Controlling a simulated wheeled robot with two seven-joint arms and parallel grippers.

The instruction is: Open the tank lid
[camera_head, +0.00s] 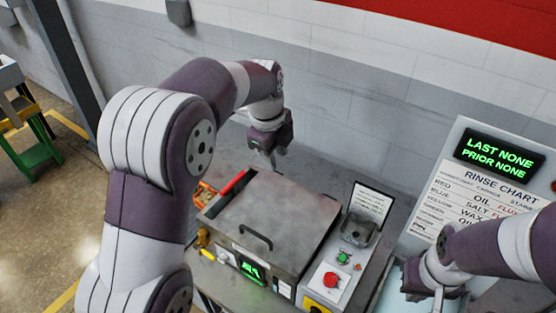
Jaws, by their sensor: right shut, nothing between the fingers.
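The tank (300,258) is a grey metal box on the bench, with a small green display on its front. Its flat grey lid (275,205) lies closed on top. A dark bar handle (257,236) sits near the lid's front edge. My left gripper (271,158) points down beyond the lid's far edge, apart from the handle; its fingers are too small to tell their opening. My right gripper (437,303) is shut and empty at the lower right, right of the tank, its tips close to the picture's bottom edge. My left arm covers the area left of the tank.
A control panel with a red button (330,280) and a green button stands right of the tank. A rinse chart board (470,190) with a green-lettered display rises at the right. A red-handled item (233,183) lies at the tank's left rear. A wall closes the back.

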